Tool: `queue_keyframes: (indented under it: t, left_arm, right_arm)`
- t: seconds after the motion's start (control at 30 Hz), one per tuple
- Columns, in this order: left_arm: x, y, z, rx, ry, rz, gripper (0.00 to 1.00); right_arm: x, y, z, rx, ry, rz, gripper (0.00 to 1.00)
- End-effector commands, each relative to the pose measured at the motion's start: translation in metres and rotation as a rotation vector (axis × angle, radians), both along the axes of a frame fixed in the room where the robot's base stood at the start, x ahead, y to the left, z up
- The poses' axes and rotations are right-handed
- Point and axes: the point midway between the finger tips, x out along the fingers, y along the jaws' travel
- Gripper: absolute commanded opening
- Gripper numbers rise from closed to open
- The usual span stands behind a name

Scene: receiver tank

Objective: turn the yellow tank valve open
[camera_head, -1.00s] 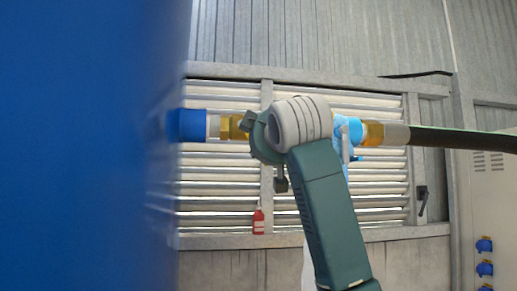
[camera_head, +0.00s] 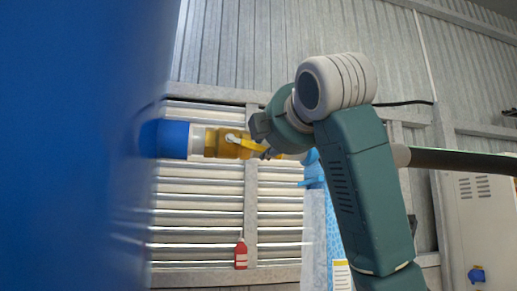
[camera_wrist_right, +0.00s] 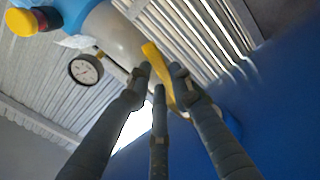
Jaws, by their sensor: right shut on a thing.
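The yellow valve (camera_head: 222,144) sits in a pipe line at the side of the big blue tank (camera_head: 75,140), right of a blue and white fitting (camera_head: 172,139). Its yellow handle (camera_head: 243,142) shows beside my right gripper (camera_head: 265,150), whose fingers are mostly hidden behind my wrist in the head view. In the right wrist view the yellow handle (camera_wrist_right: 155,62) lies between the fingers of my right gripper (camera_wrist_right: 160,78), which is shut on it. My left gripper is not in view.
A small red bottle (camera_head: 241,255) shows below the pipe, before a slatted wall panel (camera_head: 195,220). The right wrist view also shows a round gauge (camera_wrist_right: 86,70) and a yellow cap (camera_wrist_right: 21,21) near the pipe.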

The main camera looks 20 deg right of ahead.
Motion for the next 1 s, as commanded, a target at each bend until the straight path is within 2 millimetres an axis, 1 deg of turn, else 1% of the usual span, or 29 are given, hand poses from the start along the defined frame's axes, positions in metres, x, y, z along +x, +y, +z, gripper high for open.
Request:
queue_keyframes:
  t: [0.03, 0.1, 0.2, 0.33, 0.53, 0.63, 1.0]
  left_arm:
    - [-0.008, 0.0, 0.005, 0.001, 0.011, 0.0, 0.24]
    - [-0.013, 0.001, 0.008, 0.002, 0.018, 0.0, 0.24]
    - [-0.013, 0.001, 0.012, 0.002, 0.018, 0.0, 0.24]
    - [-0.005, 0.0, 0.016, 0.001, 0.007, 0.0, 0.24]
    - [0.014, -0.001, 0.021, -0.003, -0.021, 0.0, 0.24]
    - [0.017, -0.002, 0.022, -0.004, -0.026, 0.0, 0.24]
    - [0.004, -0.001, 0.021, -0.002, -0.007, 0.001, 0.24]
  right_arm:
    - [-0.001, -0.005, 0.007, -0.037, 0.004, -0.009, 0.0]
    - [-0.001, -0.005, 0.011, -0.088, 0.01, -0.009, 0.0]
    - [-0.001, -0.005, 0.016, -0.151, 0.016, -0.009, 0.0]
    - [-0.001, -0.005, 0.021, -0.215, 0.023, -0.008, 0.0]
    - [-0.002, -0.004, 0.026, -0.274, 0.027, -0.007, 0.0]
    - [-0.002, -0.004, 0.027, -0.289, 0.028, -0.007, 0.0]
    - [-0.003, -0.004, 0.03, -0.298, 0.023, -0.006, 0.0]
